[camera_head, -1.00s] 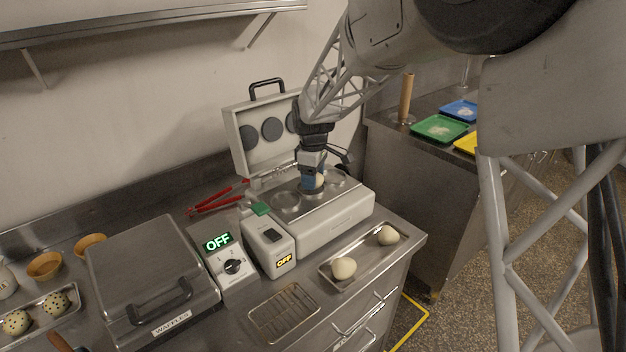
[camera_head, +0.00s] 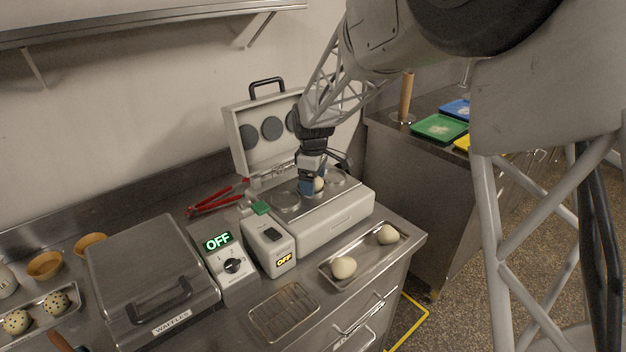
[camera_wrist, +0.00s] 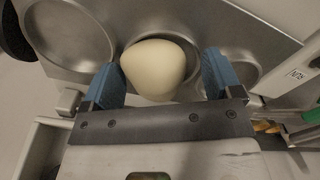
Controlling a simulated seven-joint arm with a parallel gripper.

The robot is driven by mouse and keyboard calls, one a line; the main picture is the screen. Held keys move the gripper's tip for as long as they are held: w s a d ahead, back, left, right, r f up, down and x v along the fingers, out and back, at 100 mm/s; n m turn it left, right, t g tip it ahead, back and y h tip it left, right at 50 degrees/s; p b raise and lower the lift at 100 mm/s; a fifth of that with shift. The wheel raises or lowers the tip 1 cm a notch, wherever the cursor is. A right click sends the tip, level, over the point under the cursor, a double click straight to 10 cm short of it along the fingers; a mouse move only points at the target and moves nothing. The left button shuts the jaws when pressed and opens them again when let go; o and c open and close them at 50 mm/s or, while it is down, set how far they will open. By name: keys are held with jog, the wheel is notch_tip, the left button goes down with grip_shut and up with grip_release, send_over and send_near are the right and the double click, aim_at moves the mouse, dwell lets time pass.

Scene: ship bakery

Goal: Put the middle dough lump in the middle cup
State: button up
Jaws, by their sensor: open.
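The middle dough lump (camera_wrist: 155,68) is pale and smooth. In the wrist view it sits between the two blue fingers of my gripper (camera_wrist: 163,82), near the left finger with a gap to the right one. It lies over the middle cup (camera_wrist: 202,42) of the open press and covers much of that cup. In the head view the lump (camera_head: 319,184) shows beside my gripper (camera_head: 312,187), low over the press base (camera_head: 335,215). My gripper is open around the lump. The fingers hide part of the cup.
Two more dough lumps (camera_head: 344,267) (camera_head: 389,234) lie on a metal tray (camera_head: 366,262) in front of the press. The raised lid (camera_head: 240,115) stands behind my gripper. A control box (camera_head: 268,245) reading OFF and red tongs (camera_head: 215,200) are to the left.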

jog(key=shift+r, duration=0.1)
notch_tip(320, 180, up, 12)
dwell(0.8)
dwell(0.6)
